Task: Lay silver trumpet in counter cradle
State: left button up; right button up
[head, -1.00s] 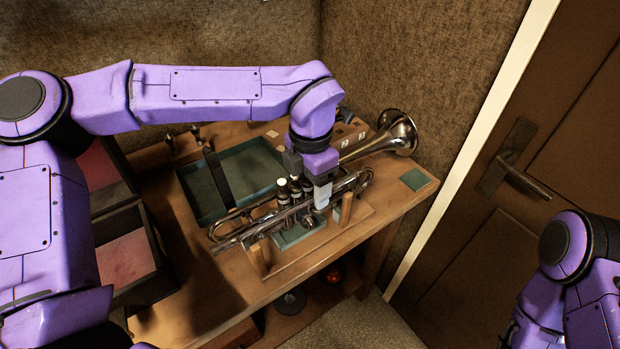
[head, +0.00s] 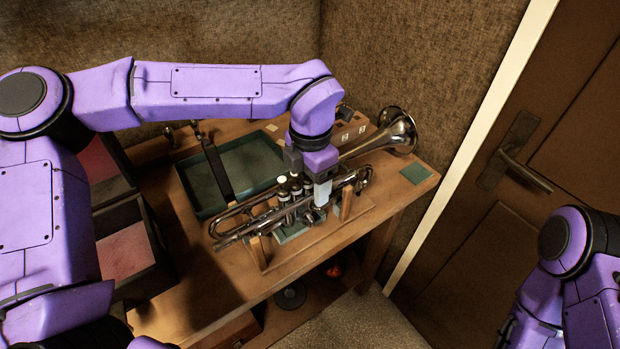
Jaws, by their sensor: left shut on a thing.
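A green-lined tray (head: 190,196) with a dark strap lies behind the cradle. A small green pad (head: 416,174) lies at the counter's right corner. Open drawers with reddish lining (head: 127,257) stand at left. A door (head: 470,240) is at right.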

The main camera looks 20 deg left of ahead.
pick_arm(q)
jog(key=shift+f, duration=0.2)
jog(key=o, duration=1.5)
jog(key=shift+s+f, duration=0.1)
notch_tip(320, 180, up, 11)
jog(key=shift+f+b, duration=0.15)
jog(key=shift+b, duration=0.4)
